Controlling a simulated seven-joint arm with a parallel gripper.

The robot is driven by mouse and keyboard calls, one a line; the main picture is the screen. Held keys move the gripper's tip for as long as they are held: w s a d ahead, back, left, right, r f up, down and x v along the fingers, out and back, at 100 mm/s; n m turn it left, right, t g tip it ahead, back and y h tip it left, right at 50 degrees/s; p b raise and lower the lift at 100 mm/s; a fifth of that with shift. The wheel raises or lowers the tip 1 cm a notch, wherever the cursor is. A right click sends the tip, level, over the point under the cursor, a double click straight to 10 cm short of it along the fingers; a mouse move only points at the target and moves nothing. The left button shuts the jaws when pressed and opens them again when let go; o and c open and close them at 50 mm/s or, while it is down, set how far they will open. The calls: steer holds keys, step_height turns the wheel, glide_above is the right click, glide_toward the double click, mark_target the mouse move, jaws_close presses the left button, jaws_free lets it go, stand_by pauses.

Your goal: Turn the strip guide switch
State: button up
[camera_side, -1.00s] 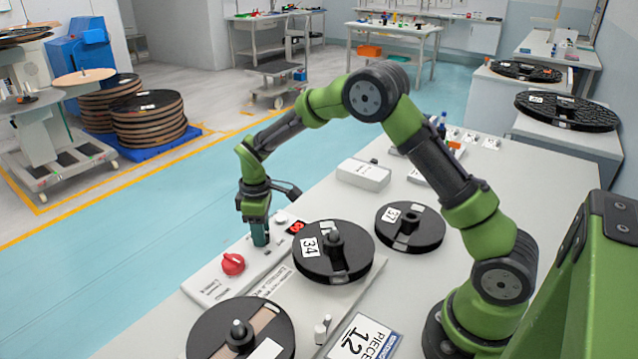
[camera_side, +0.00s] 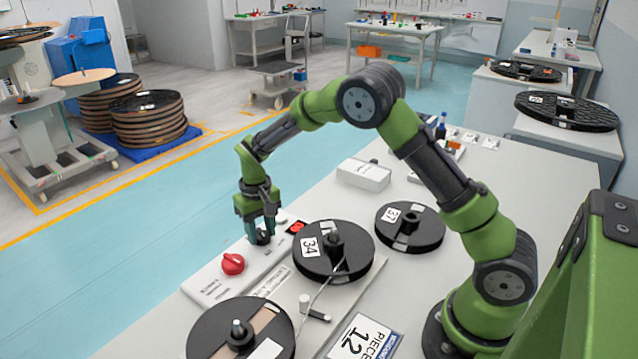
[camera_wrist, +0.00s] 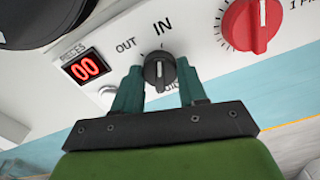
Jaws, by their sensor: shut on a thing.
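The strip guide switch is a small round black knob (camera_wrist: 159,72) with a white mark, below the printed words OUT and IN. The mark points up, towards IN. It also shows at the foot of my gripper in the side view (camera_side: 262,238). My gripper (camera_wrist: 160,88) is shut on the knob, one teal finger on each side of it. In the side view my gripper (camera_side: 261,232) points down over the panel (camera_side: 215,283). A strip guide lever (camera_side: 314,311) stands between the reels. A pale strip (camera_side: 318,292) runs from reel 34 (camera_side: 352,262) towards the near reel (camera_side: 208,327).
A red knob (camera_side: 233,264) sits close to my gripper on the panel. A red display (camera_wrist: 86,66) reads 00, with a pale button (camera_wrist: 106,97) below it. Reel 37 (camera_side: 428,232) and a white box (camera_side: 364,174) are farther back. The bench's front left is bordered by open floor.

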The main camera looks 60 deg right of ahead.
mark_target(266, 236)
steer(key=shift+m, duration=0.6)
steer(key=o, duration=1.1)
steer(key=shift+c, duration=0.2)
step_height(266, 236, up, 17)
steer(key=s+a+r+t+y, duration=0.1)
steer(key=s+r+t, duration=0.1)
steer(key=s, duration=1)
steer(key=s+a+r+t+y, duration=0.1)
steer(key=s+t, duration=0.4)
steer(key=s, duration=0.8)
steer(key=shift+a+r, duration=0.15)
steer(key=shift+r, duration=0.75)
